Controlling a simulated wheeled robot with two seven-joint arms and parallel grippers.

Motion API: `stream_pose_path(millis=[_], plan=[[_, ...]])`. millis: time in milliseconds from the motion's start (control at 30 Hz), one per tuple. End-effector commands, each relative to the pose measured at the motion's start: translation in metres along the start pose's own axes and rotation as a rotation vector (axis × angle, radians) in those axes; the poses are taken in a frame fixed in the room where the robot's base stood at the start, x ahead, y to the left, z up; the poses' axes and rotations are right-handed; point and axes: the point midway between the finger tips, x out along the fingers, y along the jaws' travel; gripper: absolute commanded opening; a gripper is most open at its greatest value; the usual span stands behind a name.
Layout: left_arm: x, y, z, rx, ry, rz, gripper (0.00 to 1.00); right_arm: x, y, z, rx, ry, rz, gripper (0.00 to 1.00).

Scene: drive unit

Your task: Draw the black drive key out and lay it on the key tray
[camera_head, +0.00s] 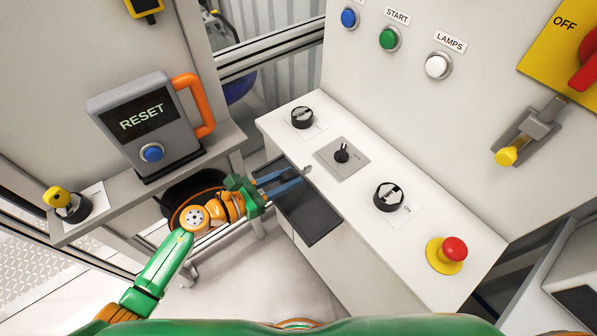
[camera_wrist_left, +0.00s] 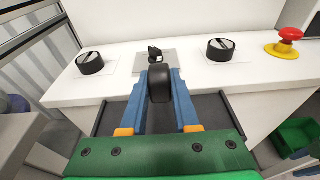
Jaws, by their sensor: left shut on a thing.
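My left gripper (camera_head: 298,176) is shut on the black drive key; in the left wrist view, the key's rounded black head (camera_wrist_left: 160,83) sits between the blue fingers. In the head view the fingers mostly hide the key, and a small grey piece shows at their tips. The key is apart from the square grey switch plate (camera_head: 330,160) with its black centre (camera_head: 342,153). The dark key tray (camera_head: 315,217) lies along the console's near edge, below the gripper; its bare surface shows. My right gripper is not in view.
Two black rotary knobs (camera_head: 302,117) (camera_head: 388,195) flank the switch plate on the white console. A red emergency button (camera_head: 453,249) stands at its right end. The grey RESET box (camera_head: 150,125) with an orange handle stands on the left ledge, near my left arm.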

Motion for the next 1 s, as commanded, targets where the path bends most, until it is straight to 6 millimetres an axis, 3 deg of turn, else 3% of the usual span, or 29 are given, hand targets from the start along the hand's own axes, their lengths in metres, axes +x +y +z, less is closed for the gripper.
stream_pose_path(millis=[167,567,867,900,1000], plan=[[0.002,0.001,-0.013,-0.001,-0.004,0.01,0.0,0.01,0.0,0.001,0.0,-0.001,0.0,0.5],[0.014,0.0,-0.068,-0.003,-0.004,0.007,0.0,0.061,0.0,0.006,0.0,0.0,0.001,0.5],[0.015,0.0,-0.07,-0.001,-0.003,0.005,0.0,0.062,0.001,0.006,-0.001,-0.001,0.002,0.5],[0.015,0.0,-0.07,-0.001,-0.003,0.005,0.32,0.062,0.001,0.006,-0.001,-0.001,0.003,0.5],[0.015,0.0,-0.07,-0.001,-0.003,0.005,0.59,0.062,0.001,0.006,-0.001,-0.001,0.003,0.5]])
